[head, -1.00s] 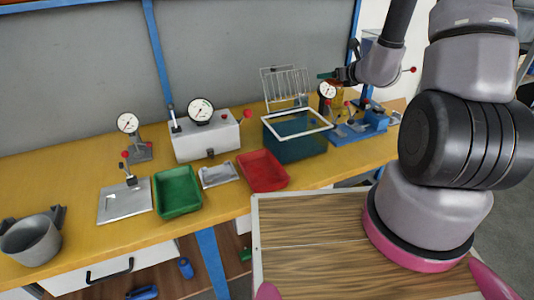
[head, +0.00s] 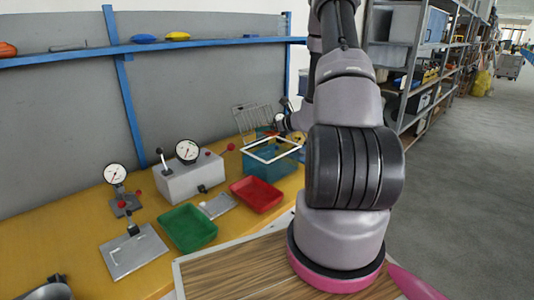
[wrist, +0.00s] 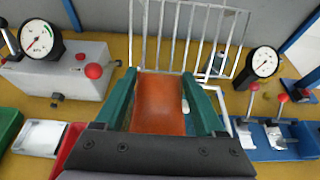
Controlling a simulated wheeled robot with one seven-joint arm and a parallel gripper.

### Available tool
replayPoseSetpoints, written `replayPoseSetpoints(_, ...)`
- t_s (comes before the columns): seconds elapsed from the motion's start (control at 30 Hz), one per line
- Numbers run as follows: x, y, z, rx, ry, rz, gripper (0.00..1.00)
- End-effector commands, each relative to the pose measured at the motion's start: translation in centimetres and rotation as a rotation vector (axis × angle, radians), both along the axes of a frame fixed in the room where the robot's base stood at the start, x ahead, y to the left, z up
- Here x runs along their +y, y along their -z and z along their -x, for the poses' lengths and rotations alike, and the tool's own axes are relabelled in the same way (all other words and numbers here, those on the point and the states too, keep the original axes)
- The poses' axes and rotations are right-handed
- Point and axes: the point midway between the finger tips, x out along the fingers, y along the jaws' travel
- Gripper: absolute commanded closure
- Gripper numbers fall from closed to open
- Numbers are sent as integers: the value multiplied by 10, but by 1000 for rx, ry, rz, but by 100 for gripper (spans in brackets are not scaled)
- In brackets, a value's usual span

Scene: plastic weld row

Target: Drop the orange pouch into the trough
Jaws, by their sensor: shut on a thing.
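The orange pouch (wrist: 160,103) is held between the two green fingers of my gripper (wrist: 163,88) in the wrist view. The gripper is shut on its sides. In the head view my gripper (head: 276,130) is small and partly hidden, near the far side of the teal open-topped trough (head: 268,166) with a white rim. The pouch is hard to make out there. In the wrist view part of the white rim (wrist: 236,140) shows right of the fingers. My gripper hides most of the trough, so I cannot tell the pouch's height above it.
A white wire rack (wrist: 190,35) stands upright just beyond the fingers. A red tray (head: 257,193) and a green tray (head: 188,228) lie left of the trough. A gauge box (head: 188,176) stands behind them. A blue fixture with red-knobbed levers (wrist: 275,138) is at right.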

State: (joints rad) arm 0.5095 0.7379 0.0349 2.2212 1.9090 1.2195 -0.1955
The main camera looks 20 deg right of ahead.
Motion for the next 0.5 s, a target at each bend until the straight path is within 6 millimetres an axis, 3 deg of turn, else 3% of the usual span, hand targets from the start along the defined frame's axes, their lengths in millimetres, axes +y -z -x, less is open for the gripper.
replayPoseSetpoints(0.5,0,62,0,-1,2,0,81)
